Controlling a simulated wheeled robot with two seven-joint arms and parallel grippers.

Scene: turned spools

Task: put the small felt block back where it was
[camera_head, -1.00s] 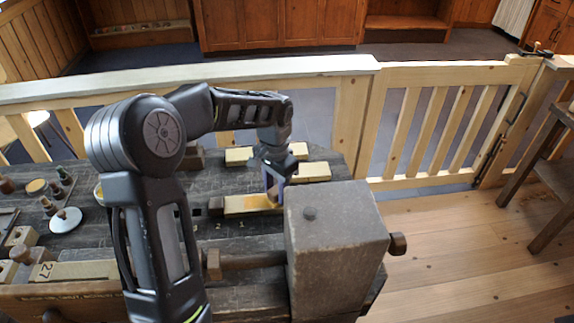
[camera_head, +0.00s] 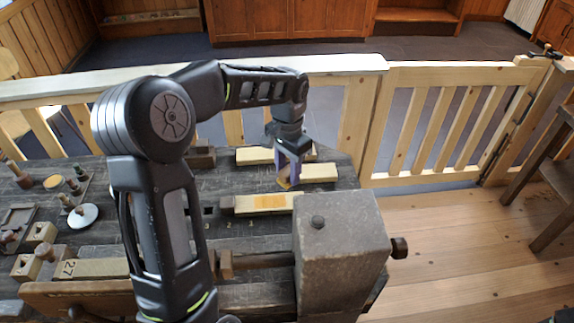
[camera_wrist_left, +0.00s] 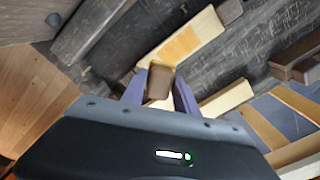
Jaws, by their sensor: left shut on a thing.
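My left gripper (camera_head: 287,181) is shut on a small brown felt block, which shows between the purple fingers in the left wrist view (camera_wrist_left: 160,82). In the head view only a bit of the block (camera_head: 284,184) shows at the fingertips. The gripper is over the bench, just behind a pale wooden bar with an orange patch (camera_head: 270,201). That bar also shows in the left wrist view (camera_wrist_left: 183,44), beyond the held block. My right gripper is not in view.
Two more pale bars lie behind, one to the right (camera_head: 320,172) and one farther back (camera_head: 254,155). A big grey vise block (camera_head: 345,250) stands at the bench's front right. A white disc (camera_head: 83,215) and small turned pieces are at left. A wooden railing (camera_head: 350,120) runs behind.

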